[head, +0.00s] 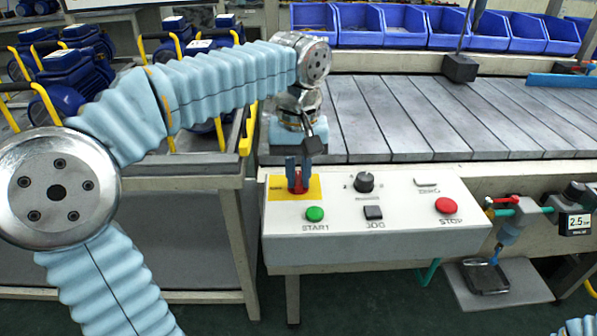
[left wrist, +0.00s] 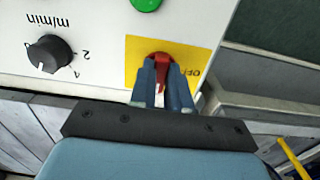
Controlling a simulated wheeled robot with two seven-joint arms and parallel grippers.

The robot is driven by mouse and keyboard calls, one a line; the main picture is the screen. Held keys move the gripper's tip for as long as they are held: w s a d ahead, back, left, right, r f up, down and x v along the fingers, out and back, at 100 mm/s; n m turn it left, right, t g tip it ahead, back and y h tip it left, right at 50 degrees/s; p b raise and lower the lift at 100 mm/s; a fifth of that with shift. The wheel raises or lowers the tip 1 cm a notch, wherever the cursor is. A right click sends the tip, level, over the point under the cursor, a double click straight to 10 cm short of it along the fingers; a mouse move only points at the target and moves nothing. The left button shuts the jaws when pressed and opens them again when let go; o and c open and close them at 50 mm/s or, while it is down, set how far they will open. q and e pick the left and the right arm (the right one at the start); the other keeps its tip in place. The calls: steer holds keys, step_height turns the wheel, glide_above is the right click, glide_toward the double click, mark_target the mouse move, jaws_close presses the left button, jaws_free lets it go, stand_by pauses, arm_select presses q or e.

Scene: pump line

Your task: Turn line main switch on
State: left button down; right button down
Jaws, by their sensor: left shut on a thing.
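The line main switch is a red handle (head: 298,185) on a yellow plate (head: 315,188) at the upper left of the white control panel (head: 340,245). My left gripper (head: 298,172) reaches down from above, its blue fingers shut on the red handle. In the left wrist view the fingers (left wrist: 163,82) sit on both sides of the red handle (left wrist: 157,58), partly hiding it. An upside-down "OFF" label (left wrist: 187,71) shows on the yellow plate beside it. The handle's exact angle is hard to tell. My right gripper is not in view.
The panel also carries a green start button (head: 315,214), a black jog button (head: 373,213), a black knob (head: 364,182) and a red stop button (head: 446,205). A slatted conveyor (head: 400,118) lies behind. Blue pumps (head: 75,75) stand at the left.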

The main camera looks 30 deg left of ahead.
mark_target(298, 178)
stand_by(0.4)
arm_select(q)
steer(key=c, duration=1.1)
jaws_free()
steer(key=shift+r, duration=0.1)
step_height(298, 178, up, 14)
steer(key=shift+f, duration=0.15)
